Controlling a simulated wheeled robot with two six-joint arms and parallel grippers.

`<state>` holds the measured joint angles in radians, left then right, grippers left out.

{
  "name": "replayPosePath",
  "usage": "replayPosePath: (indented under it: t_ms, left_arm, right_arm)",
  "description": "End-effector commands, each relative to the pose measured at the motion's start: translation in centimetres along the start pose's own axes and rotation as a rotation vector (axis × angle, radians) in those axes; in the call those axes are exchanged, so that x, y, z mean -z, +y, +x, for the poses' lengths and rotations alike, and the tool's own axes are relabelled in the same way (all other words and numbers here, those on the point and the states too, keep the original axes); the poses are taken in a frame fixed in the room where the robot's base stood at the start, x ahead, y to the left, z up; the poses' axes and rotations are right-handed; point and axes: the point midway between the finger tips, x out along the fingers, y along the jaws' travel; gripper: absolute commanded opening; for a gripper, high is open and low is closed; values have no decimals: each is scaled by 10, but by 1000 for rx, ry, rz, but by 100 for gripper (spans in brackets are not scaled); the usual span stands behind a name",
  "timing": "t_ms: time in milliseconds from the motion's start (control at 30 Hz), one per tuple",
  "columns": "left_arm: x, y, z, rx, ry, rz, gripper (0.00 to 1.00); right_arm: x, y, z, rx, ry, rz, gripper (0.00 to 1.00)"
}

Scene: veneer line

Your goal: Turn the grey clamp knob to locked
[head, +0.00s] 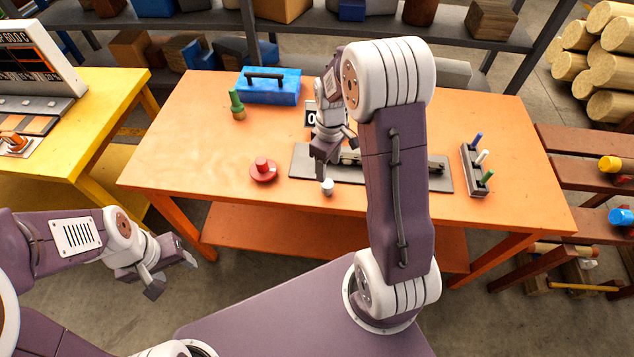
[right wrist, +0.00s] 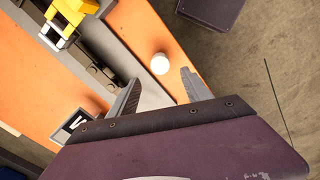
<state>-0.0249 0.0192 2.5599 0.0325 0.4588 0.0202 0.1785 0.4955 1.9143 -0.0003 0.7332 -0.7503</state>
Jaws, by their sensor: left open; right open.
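A pale grey round knob (head: 327,187) stands at the front edge of a grey metal plate (head: 298,162) on the orange table. In the right wrist view the knob (right wrist: 160,63) lies just beyond the fingertips, roughly between them, and no finger touches it. My right gripper (head: 332,153) is open and empty above the plate's left end; its two fingers show in the right wrist view (right wrist: 160,88). My right arm hides the middle of the plate. My left gripper (head: 172,274) is open and empty, low in front of the orange table. Whether the knob is locked cannot be told.
A red round object (head: 263,171) sits left of the plate, and a small sign (head: 311,115) stands behind it. A blue toolbox (head: 268,88) and green-topped item (head: 236,105) are at the back left. A rack with coloured pegs (head: 475,172) is on the right. The table's left part is clear.

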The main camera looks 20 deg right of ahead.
Motion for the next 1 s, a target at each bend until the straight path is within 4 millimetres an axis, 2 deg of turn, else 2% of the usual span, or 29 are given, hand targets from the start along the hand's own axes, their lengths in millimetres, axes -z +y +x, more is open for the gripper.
replayPosePath:
  t_ms: [133, 400, 500, 633, 833, 867, 1000]
  left_arm:
    - [0, 0, -1, 0, 0, 0, 55]
    - [0, 0, -4, 0, 0, 0, 55]
    - [0, 0, -5, 0, 0, 0, 55]
    - [0, 0, -5, 0, 0, 0, 55]
    - [0, 0, -5, 0, 0, 0, 55]
    - [0, 0, -5, 0, 0, 0, 55]
    - [0, 0, -5, 0, 0, 0, 55]
  right_arm:
    - [0, -1, 13, 2, -2, 0, 57]
    - [-1, -1, 68, 3, -2, 0, 57]
    - [0, -1, 81, 2, -1, 0, 57]
    - [0, -1, 89, 0, 1, 0, 57]
    - [0, -1, 90, -1, 1, 0, 57]
    - [0, -1, 90, -1, 1, 0, 55]
    - [0, -1, 90, -1, 1, 0, 16]
